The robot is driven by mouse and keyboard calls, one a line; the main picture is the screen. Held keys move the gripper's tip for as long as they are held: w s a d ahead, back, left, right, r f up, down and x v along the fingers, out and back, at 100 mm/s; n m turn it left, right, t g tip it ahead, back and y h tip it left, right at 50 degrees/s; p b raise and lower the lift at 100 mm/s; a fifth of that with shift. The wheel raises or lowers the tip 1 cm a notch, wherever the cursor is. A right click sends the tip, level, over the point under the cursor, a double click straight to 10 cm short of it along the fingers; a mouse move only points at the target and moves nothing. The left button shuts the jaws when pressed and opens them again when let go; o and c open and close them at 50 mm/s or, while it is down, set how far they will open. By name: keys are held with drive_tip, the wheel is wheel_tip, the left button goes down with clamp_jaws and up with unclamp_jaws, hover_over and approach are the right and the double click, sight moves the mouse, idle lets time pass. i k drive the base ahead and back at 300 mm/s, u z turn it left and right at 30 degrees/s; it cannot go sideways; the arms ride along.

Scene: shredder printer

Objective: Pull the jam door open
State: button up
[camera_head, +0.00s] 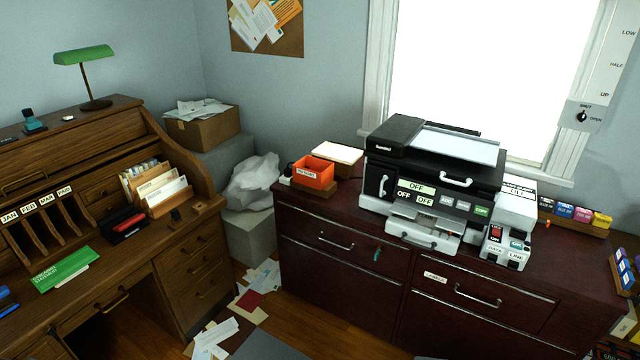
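The printer (395,134) stands on the dark red cabinet, black on top and white below, with a pale sheet on its top. Its front has a vertical white handle (383,186) at the left and a horizontal white handle (457,182) at the upper right. A row of labels reading OFF lies between and below them. A lower white tray (420,236) with its own handle sticks out at the front. I cannot tell which panel is the jam door; the front panels look closed. My gripper is not in view.
A white unit (516,204) and a switch box (494,243) with a red switch adjoin the printer's right. An orange bin (314,173) sits to its left. The cabinet (335,262) has handled drawers. A wooden desk (196,245) stands left; papers (262,280) litter the floor between.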

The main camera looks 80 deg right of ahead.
sight(379, 181)
drive_tip(key=u, duration=0.25)
drive_tip(key=k, duration=0.6)
drive_tip(key=z, duration=1)
drive_tip(key=i, duration=0.55)
drive_tip(key=z, duration=0.05)
